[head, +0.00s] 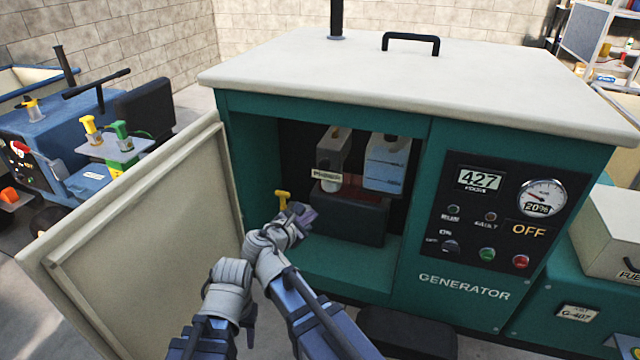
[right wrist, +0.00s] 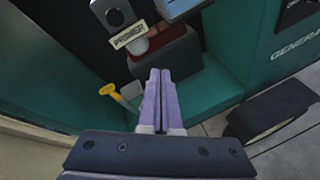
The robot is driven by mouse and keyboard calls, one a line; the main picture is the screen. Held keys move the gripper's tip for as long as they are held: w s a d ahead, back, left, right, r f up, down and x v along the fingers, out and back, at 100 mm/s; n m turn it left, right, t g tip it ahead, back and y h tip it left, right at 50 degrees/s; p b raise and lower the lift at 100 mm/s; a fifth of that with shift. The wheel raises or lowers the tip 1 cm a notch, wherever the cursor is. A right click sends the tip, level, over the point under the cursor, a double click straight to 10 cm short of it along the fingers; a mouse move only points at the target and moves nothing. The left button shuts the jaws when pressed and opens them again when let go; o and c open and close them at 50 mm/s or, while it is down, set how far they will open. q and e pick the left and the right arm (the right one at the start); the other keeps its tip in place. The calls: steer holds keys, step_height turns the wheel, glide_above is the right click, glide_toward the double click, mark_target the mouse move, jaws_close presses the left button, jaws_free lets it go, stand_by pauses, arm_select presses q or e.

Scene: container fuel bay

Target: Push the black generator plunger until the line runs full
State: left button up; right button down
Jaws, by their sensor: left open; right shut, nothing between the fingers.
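The generator (head: 465,290) is a green cabinet with its left door swung open. Inside, a grey primer block (head: 333,150) carries the PRIMER label (head: 327,175). In the right wrist view a round black button-like part (right wrist: 115,17), which looks like the plunger, sits on the block above the label (right wrist: 129,36). My right gripper (head: 308,215), with purple fingers, is shut and empty at the bay opening, below and apart from the primer; its fingertips also show in the right wrist view (right wrist: 159,75). My left gripper (head: 250,318) is open, lower left, outside the bay; its fingers are mostly hidden.
A yellow handle (head: 283,196) stands just left of my right gripper. A blue-filled clear container (head: 388,162) is right of the primer, above a dark box (head: 345,225). The open door (head: 140,250) bounds the left side. The panel (head: 505,215) reads OFF.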

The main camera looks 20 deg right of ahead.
mark_target(323, 166)
steer(key=shift+w+a+r+n+t+h+b, duration=0.15)
steer(key=shift+w+a+r+n+t+b, duration=0.15)
steer(key=shift+w+r+n+t, duration=0.7)
steer(key=shift+w+a+r+n+t+h+b, duration=0.15)
steer(key=shift+w+n+t+b, duration=0.25)
steer(key=shift+n, duration=1.05)
steer(key=shift+w+a+r+n+t+h+b, duration=0.1)
steer(key=shift+w+a+r+n+t+b, duration=0.2)
steer(key=shift+w+r+n+t, duration=0.7)
steer(key=shift+s+f+n+g, duration=0.25)
steer(key=shift+f+g, duration=0.1)
steer(key=shift+g, duration=0.15)
steer(key=b+x, duration=0.1)
steer(key=x, duration=1.3)
steer(key=shift+x, duration=1.2)
steer(key=shift+a+r, duration=0.1)
steer(key=shift+r, duration=0.1)
steer(key=shift+s, duration=0.1)
